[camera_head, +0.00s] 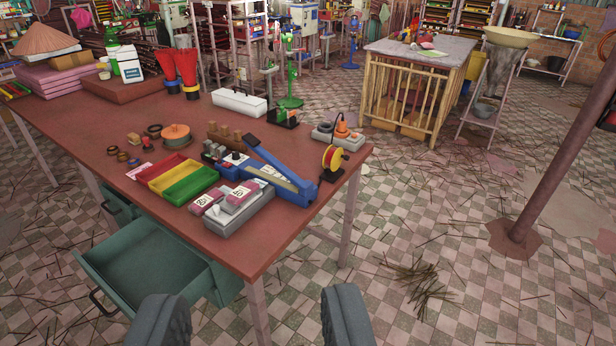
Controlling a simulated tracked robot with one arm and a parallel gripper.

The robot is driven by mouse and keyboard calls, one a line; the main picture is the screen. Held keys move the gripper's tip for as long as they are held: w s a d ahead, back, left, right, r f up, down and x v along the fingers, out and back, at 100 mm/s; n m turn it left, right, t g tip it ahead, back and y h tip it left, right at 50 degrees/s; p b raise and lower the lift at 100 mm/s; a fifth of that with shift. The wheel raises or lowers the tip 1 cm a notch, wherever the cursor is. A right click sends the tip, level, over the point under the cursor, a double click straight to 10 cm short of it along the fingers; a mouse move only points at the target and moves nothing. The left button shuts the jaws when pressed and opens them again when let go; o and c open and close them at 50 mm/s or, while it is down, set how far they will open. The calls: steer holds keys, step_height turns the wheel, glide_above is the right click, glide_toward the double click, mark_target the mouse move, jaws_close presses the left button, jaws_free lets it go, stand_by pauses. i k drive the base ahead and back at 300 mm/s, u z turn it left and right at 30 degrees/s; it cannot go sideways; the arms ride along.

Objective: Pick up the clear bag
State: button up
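My gripper (254,308) shows at the bottom edge as two dark grey fingers spread wide apart, with nothing between them. It is in front of the near end of a brown-red table. In a grey tray (228,224) on that table lie small packets with printed labels: a pinkish one (206,201) and a paler, whitish one (238,197). I cannot tell whether either is a clear bag, and no plainly clear bag stands out elsewhere.
The brown-red table (90,123) has an open green drawer (150,262). Around the grey tray are a blue sealer-like tool (280,175), red, yellow and green trays, a tape dispenser (333,163) and a power strip. Sticks litter the tiled floor; a post (565,150) stands right.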

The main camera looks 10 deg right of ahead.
mark_target(237, 198)
steer(key=z, duration=0.2)
steer(key=i, duration=1.85)
steer(key=u, duration=0.7)
